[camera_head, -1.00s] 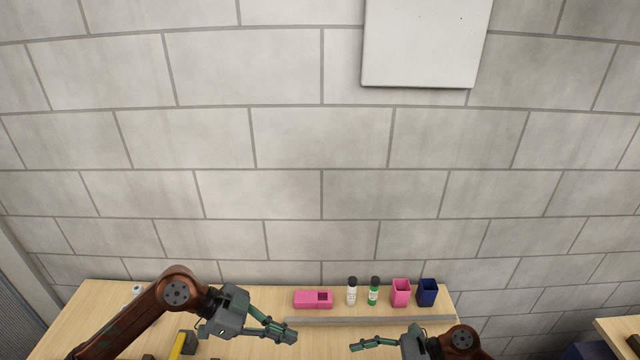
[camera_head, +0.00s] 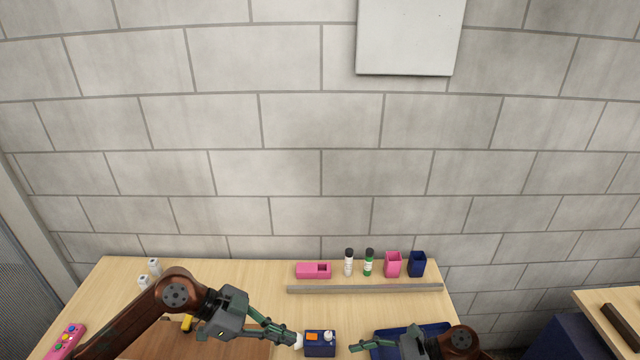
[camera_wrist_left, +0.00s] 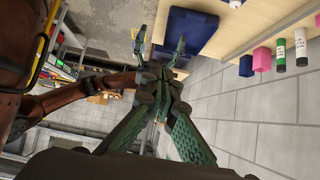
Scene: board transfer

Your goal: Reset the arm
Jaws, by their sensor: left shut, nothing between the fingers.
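My left gripper (camera_head: 290,337) is shut and empty in the head view, just left of a small blue box (camera_head: 320,343) with an orange patch and a white knob. In the left wrist view its fingers (camera_wrist_left: 158,98) meet in the middle. My right gripper (camera_head: 358,346) is low in the head view, in front of a dark blue tray (camera_head: 433,326). In the left wrist view the right gripper's fingers (camera_wrist_left: 160,48) stand apart with nothing seen between them. The lower parts of both arms are cut off in the head view.
On the wooden table (camera_head: 230,275) stand a pink holder (camera_head: 312,270), a white bottle (camera_head: 348,263), a green bottle (camera_head: 369,263), a pink cup (camera_head: 392,264) and a blue cup (camera_head: 417,264) behind a grey rail (camera_head: 365,289). A pink button panel (camera_head: 66,341) lies left. A brown board (camera_head: 160,335) lies under my left arm.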

